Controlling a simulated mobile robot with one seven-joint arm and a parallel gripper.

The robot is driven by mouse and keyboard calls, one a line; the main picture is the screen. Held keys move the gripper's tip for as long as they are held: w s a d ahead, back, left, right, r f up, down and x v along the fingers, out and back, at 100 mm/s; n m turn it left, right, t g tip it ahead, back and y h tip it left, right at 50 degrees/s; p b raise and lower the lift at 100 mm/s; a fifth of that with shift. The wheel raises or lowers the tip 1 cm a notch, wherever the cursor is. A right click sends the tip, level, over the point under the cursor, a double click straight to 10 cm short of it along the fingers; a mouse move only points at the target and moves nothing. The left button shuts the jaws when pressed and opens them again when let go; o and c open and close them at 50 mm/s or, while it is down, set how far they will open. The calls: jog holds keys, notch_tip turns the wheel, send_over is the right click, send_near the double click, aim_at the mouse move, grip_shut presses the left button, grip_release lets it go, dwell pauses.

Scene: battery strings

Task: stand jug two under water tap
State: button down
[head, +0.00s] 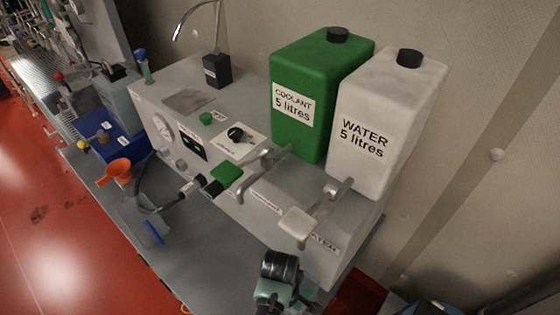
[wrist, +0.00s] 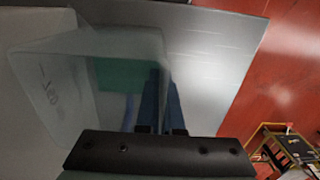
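A translucent pale jug (wrist: 95,85) fills the left of the wrist view, with dark marking on its side that I cannot read surely and green showing through it. My gripper (wrist: 162,85) has its two blue fingers close together at the jug's right side, apparently shut on it there. In the head view the water tap (head: 325,200) juts from the machine's front, below the white tank (head: 385,125) marked WATER 5 litres. My dark wrist is low in the middle of that view, in front of the tap and below it in the picture; the fingertips and jug are hidden or unclear there.
A green tank (head: 315,95) marked COOLANT stands left of the water tank, with its own tap (head: 265,160). Further left are a hose, an orange funnel (head: 115,170) and a blue box (head: 105,140).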

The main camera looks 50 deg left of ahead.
jog(key=c, duration=1.1)
grip_release()
jog(key=shift+f, duration=0.1)
jog(key=shift+o, duration=0.2)
jog(key=shift+r+b, duration=0.45)
jog(key=shift+r, duration=3.45)
